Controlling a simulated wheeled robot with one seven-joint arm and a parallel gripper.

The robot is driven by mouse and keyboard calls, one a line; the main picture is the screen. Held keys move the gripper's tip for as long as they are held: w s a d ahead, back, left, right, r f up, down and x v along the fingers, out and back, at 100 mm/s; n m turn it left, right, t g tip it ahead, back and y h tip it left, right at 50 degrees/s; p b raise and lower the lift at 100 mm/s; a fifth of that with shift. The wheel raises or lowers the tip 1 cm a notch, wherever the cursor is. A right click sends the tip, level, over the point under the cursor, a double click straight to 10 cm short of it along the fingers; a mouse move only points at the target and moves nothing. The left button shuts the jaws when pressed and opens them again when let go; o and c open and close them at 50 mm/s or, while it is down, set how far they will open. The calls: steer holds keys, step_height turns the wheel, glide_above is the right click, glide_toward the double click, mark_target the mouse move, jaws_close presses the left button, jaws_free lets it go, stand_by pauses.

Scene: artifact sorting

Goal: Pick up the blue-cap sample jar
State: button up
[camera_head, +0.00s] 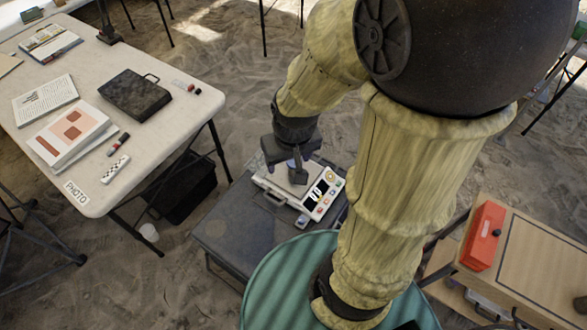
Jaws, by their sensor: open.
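The scale stands on a low dark grey table (235,233). A small dark blue spot (301,221) shows at the scale's near edge; it is too small to tell whether it is the cap of the sample jar. I cannot make out the jar for sure. My gripper and arm hide part of the scale and the ground behind it. I see nothing clearly between the fingers.
At right, a red box (483,236) stands on a wooden table (530,290). Bare sand lies between the tables.

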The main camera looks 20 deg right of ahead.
mark_target(291, 175)
steer(key=shift+o, duration=1.4)
step_height(291, 175, down, 14)
steer(key=s+d+n+g+h+b, duration=0.2)
steer(key=n+g+h+b, duration=0.1)
steer(key=b, duration=0.3)
steer(key=shift+s+d+f+n+g, duration=0.3)
steer(key=shift+n+g, duration=0.2)
steer(key=shift+g, duration=0.3)
steer(key=w+d+f+n+h+b, duration=0.1)
steer(key=d+f+n+h+b, duration=0.25)
steer(key=f, duration=0.25)
steer(key=d+f+n+h+b, duration=0.2)
steer(key=f+n+h+b, duration=0.15)
steer(key=f+h, duration=0.2)
steer(key=w+a+f+n+t+b, duration=0.2)
steer(key=w+f+n+t+b, duration=0.3)
steer(key=w+f+n+t, duration=0.2)
steer(key=w+a+f+n+t+y+b, duration=0.1)
steer(key=w+a+f+n+t+b, duration=0.2)
steer(key=f, duration=0.9)
steer(key=w+n+t+b, duration=0.3)
steer(key=w+n+t, duration=0.2)
steer(key=n+t, duration=0.1)
steer(key=shift+a+n+t, duration=0.3)
steer(key=shift+n+t, duration=0.1)
steer(key=shift+n, duration=0.4)
steer(key=shift+w+b, duration=0.1)
steer(key=shift+b, duration=0.2)
